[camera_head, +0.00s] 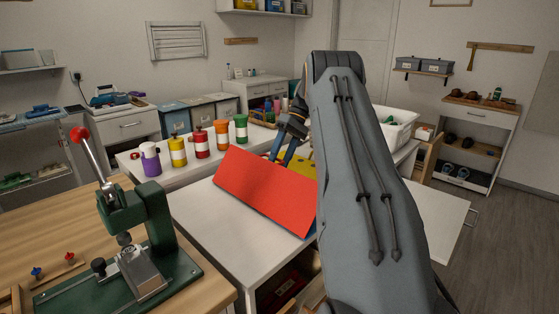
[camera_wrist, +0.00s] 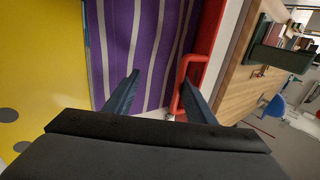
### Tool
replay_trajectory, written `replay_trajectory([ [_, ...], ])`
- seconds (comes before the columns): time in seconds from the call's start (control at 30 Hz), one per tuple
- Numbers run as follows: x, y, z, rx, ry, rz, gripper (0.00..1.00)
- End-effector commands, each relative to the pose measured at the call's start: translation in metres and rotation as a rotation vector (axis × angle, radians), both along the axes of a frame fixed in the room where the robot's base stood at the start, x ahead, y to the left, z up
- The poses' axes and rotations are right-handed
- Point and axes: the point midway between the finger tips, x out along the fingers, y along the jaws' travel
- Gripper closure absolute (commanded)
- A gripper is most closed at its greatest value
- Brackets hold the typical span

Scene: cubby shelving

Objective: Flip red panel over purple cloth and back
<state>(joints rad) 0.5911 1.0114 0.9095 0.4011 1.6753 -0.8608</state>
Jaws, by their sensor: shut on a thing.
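The red panel (camera_head: 262,192) stands tilted over the white table in the head view, its broad face toward that camera. In the wrist view the panel shows as a narrow red strip (camera_wrist: 209,30) with a red loop handle (camera_wrist: 177,92). My gripper (camera_wrist: 160,80) is shut on the handle, which lies by its right finger; the fingers look spaced apart. In the head view my gripper (camera_head: 279,150) is behind the panel's upper edge, partly hidden. The purple cloth (camera_wrist: 119,45) with pale stripes lies beyond the fingers in the wrist view. It is not visible in the head view.
A yellow board with grey dots (camera_wrist: 40,70) lies beside the cloth. Several coloured canisters (camera_head: 201,143) stand behind the panel. A green press (camera_head: 145,235) stands on the wooden bench at front left. A white bin (camera_head: 398,127) is behind my arm. The white tabletop (camera_head: 215,220) is bare left of the panel.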

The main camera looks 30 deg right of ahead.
Motion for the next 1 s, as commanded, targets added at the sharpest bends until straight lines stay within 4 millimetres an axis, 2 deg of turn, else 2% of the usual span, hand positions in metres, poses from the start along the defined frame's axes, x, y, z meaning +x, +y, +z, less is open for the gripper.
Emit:
replay_trajectory([
  [0.03,0.0,-0.004,-0.004,-0.008,-0.001,-0.005,0.68],
  [0.57,0.001,-0.006,-0.001,-0.009,-0.004,-0.007,0.68],
  [0.67,0.003,-0.012,0.007,-0.012,-0.008,-0.008,0.69],
  [0.9,0.005,-0.036,0.039,-0.012,-0.009,-0.012,0.73],
  [1.0,0.007,-0.038,0.05,-0.009,-0.006,-0.007,0.73],
])
